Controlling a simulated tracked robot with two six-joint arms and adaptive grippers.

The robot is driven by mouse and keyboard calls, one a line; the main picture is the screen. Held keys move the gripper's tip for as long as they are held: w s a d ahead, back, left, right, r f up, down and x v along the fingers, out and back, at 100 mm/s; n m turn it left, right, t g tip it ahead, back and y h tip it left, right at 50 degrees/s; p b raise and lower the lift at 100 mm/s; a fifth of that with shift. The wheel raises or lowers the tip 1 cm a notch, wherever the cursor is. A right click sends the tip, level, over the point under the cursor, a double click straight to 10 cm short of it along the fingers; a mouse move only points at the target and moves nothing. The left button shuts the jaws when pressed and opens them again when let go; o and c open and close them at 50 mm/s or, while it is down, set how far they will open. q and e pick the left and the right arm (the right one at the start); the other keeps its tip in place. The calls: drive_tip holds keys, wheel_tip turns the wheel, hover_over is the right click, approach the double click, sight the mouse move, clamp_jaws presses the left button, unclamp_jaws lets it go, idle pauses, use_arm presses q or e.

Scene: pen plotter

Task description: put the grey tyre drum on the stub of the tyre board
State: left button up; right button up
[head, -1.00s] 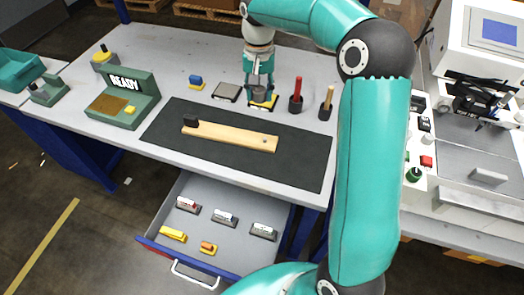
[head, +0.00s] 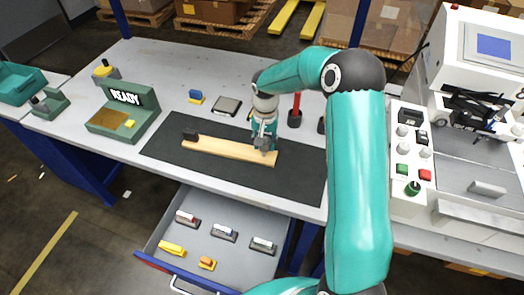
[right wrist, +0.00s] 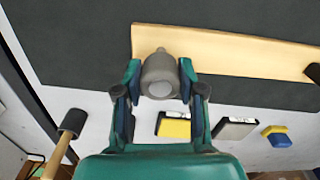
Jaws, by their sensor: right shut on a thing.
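The grey tyre drum (right wrist: 160,76) is between the fingers of my right gripper (right wrist: 160,88), which is shut on it. In the head view my right gripper (head: 264,138) holds the drum (head: 263,144) over the right end of the wooden tyre board (head: 220,149). The board also shows in the right wrist view (right wrist: 235,52). A small narrow tip shows beyond the drum; I cannot tell if it is part of the drum or the stub. The stub is not clearly visible, and I cannot tell whether the drum touches the board. My left gripper is not in view.
The board lies on a dark mat (head: 300,180), with a black block (head: 190,134) at its left end. A red-handled tool (head: 295,110) stands behind the mat. A green READY box (head: 124,113) stands left. An open drawer (head: 205,225) holds several small items.

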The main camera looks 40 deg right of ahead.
sight(264, 150)
drive_tip(key=shift+f, duration=1.85)
drive_tip(key=shift+f, duration=0.1)
drive_tip(key=o, duration=1)
wheel_tip(264, 150, up, 12)
drive_tip(key=shift+r+b, duration=0.1)
drive_tip(key=shift+b, duration=0.35)
